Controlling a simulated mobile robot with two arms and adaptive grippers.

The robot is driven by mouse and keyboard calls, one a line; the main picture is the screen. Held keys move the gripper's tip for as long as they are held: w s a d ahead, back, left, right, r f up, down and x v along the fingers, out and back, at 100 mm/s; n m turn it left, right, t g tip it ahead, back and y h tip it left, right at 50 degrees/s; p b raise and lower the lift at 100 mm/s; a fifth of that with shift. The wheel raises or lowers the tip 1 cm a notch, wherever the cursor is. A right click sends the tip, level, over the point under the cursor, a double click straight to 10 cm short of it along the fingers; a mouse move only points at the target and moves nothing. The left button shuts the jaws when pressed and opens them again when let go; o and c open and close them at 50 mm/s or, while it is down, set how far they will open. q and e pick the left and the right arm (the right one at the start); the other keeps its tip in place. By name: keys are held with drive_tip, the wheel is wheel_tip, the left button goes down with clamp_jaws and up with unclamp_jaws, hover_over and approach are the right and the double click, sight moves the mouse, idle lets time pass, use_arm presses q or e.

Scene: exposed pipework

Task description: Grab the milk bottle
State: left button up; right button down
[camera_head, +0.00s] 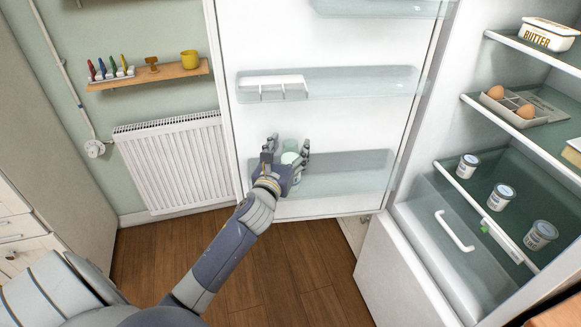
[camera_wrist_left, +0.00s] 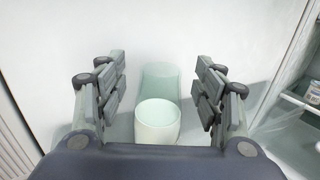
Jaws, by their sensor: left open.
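The milk bottle (camera_head: 290,157) is a pale green-white bottle in the lower shelf of the open fridge door. My left gripper (camera_head: 287,147) is open, with one finger on each side of the bottle. In the left wrist view the pale round bottle (camera_wrist_left: 158,122) stands centred between the spread fingers of the gripper (camera_wrist_left: 160,68), with visible gaps on both sides. The palm hides its lower part in that view. My right gripper is not in view.
The lower door shelf (camera_head: 345,178) is clear to the right of the bottle. A higher door shelf (camera_head: 385,82) holds a white rack (camera_head: 273,84). Several tubs, eggs (camera_head: 525,111) and a butter box (camera_head: 548,36) sit inside the fridge. A radiator (camera_head: 175,160) stands left.

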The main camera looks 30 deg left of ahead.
use_arm(q)
drive_tip(key=shift+w+a, duration=0.15)
drive_tip(key=shift+w, duration=0.55)
drive_tip(key=shift+s, duration=0.1)
clamp_jaws()
drive_tip(key=shift+r, duration=0.1)
drive_tip(key=shift+r, duration=0.1)
